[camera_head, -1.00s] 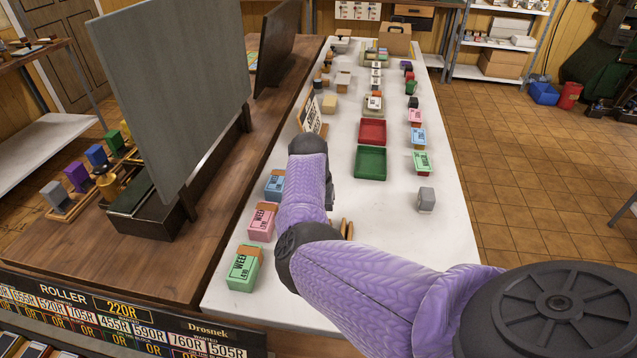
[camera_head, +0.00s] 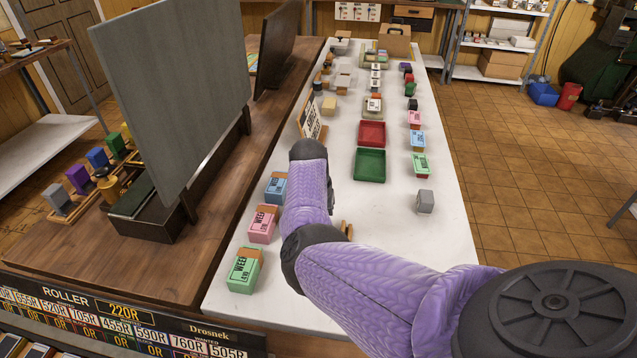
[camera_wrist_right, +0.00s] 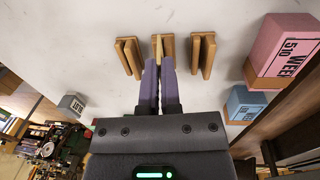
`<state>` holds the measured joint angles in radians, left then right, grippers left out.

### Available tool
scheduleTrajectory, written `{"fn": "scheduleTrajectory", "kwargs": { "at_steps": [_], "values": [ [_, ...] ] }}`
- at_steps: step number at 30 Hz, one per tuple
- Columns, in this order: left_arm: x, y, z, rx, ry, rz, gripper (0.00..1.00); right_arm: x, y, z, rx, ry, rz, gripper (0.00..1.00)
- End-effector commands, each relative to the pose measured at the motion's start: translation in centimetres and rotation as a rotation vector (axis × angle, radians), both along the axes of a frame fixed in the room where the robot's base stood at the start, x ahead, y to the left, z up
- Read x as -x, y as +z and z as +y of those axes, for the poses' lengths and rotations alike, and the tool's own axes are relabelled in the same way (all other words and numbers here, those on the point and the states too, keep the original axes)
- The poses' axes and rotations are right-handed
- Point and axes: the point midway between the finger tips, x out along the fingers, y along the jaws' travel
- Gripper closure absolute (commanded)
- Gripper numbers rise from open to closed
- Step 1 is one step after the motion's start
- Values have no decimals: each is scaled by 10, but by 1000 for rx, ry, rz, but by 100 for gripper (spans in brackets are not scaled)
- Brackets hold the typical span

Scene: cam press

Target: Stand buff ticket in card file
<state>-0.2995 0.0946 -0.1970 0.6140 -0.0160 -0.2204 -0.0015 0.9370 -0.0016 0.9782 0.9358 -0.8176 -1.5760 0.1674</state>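In the right wrist view, three wooden holders of the card file stand in a row on the white table: a left holder (camera_wrist_right: 130,57), a middle one (camera_wrist_right: 168,46) and a right one (camera_wrist_right: 203,54). A thin pale strip, which looks like the edge of the buff ticket (camera_wrist_right: 157,46), shows at the middle holder, beyond my fingertips. My right gripper (camera_wrist_right: 159,60) has its purple fingers nearly together on it. Whether the ticket is fully seated between the bars cannot be told. In the head view my right arm hides the gripper and most of the file (camera_head: 346,230). My left gripper is out of view.
Green (camera_head: 244,270), pink (camera_head: 263,223) and blue (camera_head: 275,187) labelled blocks line the table's left edge. A green tray (camera_head: 370,179) and a red tray (camera_head: 372,144) lie farther back. A grey block (camera_head: 425,201) is at right, with bare tabletop around it.

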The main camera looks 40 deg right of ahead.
Motion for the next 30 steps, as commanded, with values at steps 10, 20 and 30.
{"fn": "scheduleTrajectory", "kwargs": {
  "at_steps": [10,20,30],
  "values": [
    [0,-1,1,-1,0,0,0,0,-3,0,0,1,0,100],
    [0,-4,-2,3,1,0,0,0,-10,0,-1,1,-1,100],
    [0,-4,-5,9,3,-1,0,0,-10,0,-1,1,-1,100]
  ]
}}
